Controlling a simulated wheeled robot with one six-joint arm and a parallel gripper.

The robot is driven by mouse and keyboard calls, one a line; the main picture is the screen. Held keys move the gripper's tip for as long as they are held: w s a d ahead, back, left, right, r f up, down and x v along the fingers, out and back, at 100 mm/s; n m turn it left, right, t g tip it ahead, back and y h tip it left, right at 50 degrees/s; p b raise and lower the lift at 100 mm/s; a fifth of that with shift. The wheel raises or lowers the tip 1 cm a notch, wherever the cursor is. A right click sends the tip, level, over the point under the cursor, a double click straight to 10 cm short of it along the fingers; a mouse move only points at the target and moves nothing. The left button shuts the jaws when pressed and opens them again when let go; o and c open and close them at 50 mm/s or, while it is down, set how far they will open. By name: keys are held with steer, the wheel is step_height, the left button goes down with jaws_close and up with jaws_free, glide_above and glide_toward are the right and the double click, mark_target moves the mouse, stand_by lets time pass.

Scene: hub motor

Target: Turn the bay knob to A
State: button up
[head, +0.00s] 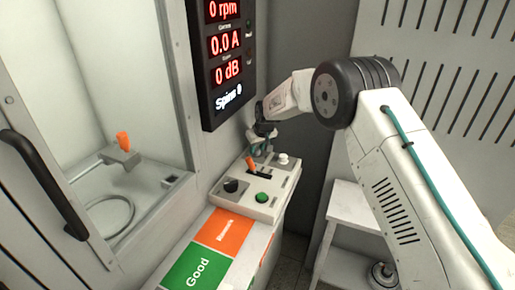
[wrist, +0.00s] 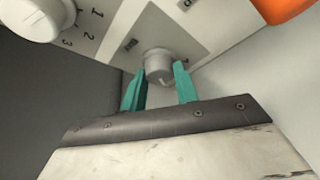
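In the wrist view a round grey knob (wrist: 159,66) sits on a darker grey plate of the control panel. In the head view my gripper (head: 260,146) is low over the panel's far end and hides this knob.
The control panel (head: 262,207) also carries a white knob (head: 283,159), an orange-tipped lever (head: 251,165), a green button (head: 263,198) and a black knob (head: 231,186). A display (head: 228,60) hangs close behind my gripper. Orange and green "Good" (head: 198,270) areas lie in front.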

steer(key=shift+c, duration=1)
steer(key=n+g, duration=0.1)
steer(key=n, duration=0.1)
steer(key=n+y, duration=0.1)
steer(key=n, duration=0.2)
steer(key=shift+w+d+n+g+y, duration=0.15)
steer(key=shift+n+g+y, duration=0.15)
steer(key=shift+g, duration=0.1)
steer(key=n+g, duration=0.1)
steer(key=n, duration=0.2)
steer(key=n+g, duration=0.1)
steer(key=n, duration=0.2)
steer(key=shift+w, duration=0.1)
steer(key=shift+n+g, duration=0.3)
steer(key=o, duration=1)
steer(key=shift+y, duration=0.3)
